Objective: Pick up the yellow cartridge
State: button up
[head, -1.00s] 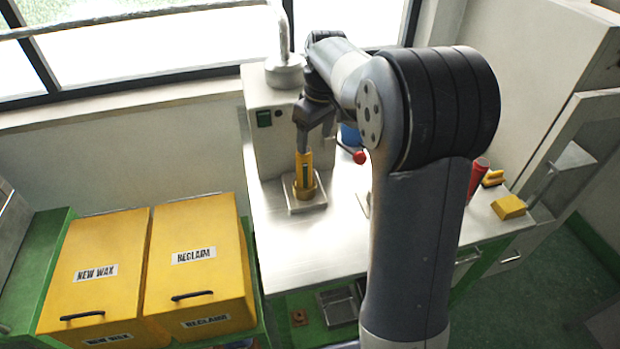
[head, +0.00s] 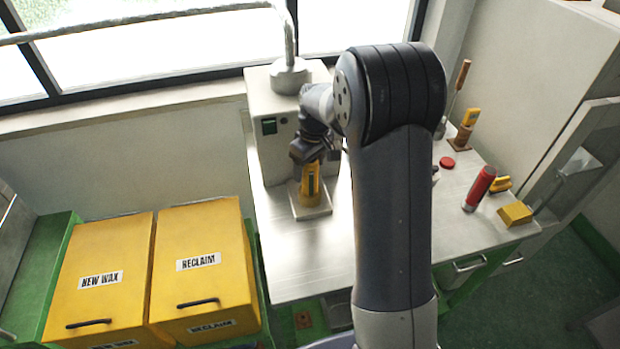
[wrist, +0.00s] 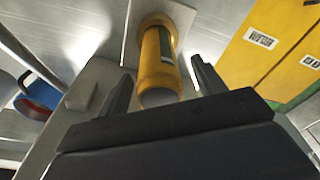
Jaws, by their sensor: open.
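The yellow cartridge (head: 310,184) stands on a pale square plate (head: 299,213) in front of the grey machine; a dark green strip shows on its side. In the wrist view the cartridge (wrist: 157,62) lies between the two dark fingers, with a visible gap at its right side. My gripper (head: 311,160) is at the cartridge's upper end; in the wrist view its fingers (wrist: 160,82) are open and spread on either side. The head view partly hides the fingertips.
The grey machine (head: 255,150) stands close behind. Yellow bins marked new wax (head: 95,250) and reclaim (head: 200,240) are at left. The table's front is clear.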

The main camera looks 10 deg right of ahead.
jog(key=shift+c, duration=0.5)
grip_shut()
